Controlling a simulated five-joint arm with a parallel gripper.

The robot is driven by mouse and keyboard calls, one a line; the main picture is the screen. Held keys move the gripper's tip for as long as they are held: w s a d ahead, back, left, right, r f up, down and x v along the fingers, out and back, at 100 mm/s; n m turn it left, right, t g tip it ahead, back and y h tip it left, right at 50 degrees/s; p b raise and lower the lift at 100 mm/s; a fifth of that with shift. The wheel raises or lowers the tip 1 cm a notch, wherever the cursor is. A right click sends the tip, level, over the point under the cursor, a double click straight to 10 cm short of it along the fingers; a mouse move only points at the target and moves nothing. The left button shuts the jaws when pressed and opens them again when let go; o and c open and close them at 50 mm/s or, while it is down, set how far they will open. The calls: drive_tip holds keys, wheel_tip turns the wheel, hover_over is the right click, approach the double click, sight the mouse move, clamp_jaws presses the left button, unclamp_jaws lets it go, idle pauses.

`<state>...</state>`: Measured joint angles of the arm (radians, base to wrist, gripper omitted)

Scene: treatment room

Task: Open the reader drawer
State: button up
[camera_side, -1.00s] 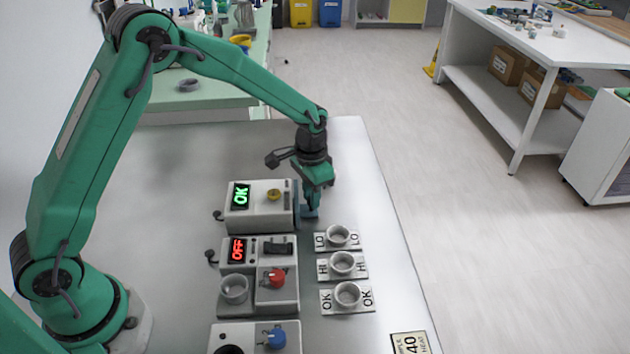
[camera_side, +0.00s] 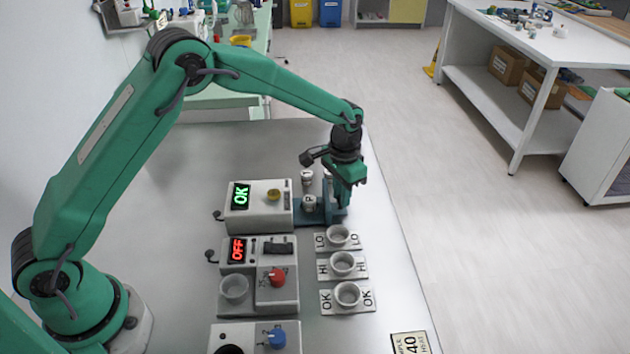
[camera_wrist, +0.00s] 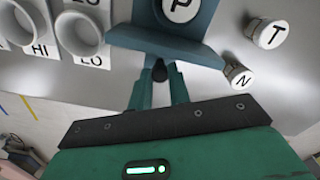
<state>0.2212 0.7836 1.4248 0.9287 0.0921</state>
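The reader (camera_side: 258,215) is a pale box with a green "OK" display and a yellow knob. Its blue-grey drawer (camera_side: 325,217) stands out from its right side. A vial with a white cap marked "P" (camera_side: 309,203) sits in the drawer; the cap also shows at the top of the wrist view (camera_wrist: 181,8). My gripper (camera_side: 343,204) is at the drawer's outer end. In the wrist view my fingers (camera_wrist: 160,82) close around a small dark knob (camera_wrist: 160,70) at the drawer front. The fingertips are partly hidden by the drawer front.
Capped vials marked T (camera_wrist: 267,33) and N (camera_wrist: 238,76) stand beside the drawer. Three ring holders, LO (camera_side: 338,236), HI (camera_side: 342,264) and OK (camera_side: 347,294), sit in front. A device with an "OFF" display (camera_side: 258,280) is nearer. The table's right edge is close to my gripper.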

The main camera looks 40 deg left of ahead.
drive_tip(key=o, duration=0.5)
drive_tip(key=shift+s+d, duration=0.1)
drive_tip(key=shift+c, duration=0.2)
drive_tip(key=shift+r, duration=0.15)
drive_tip(key=shift+r, duration=3.75)
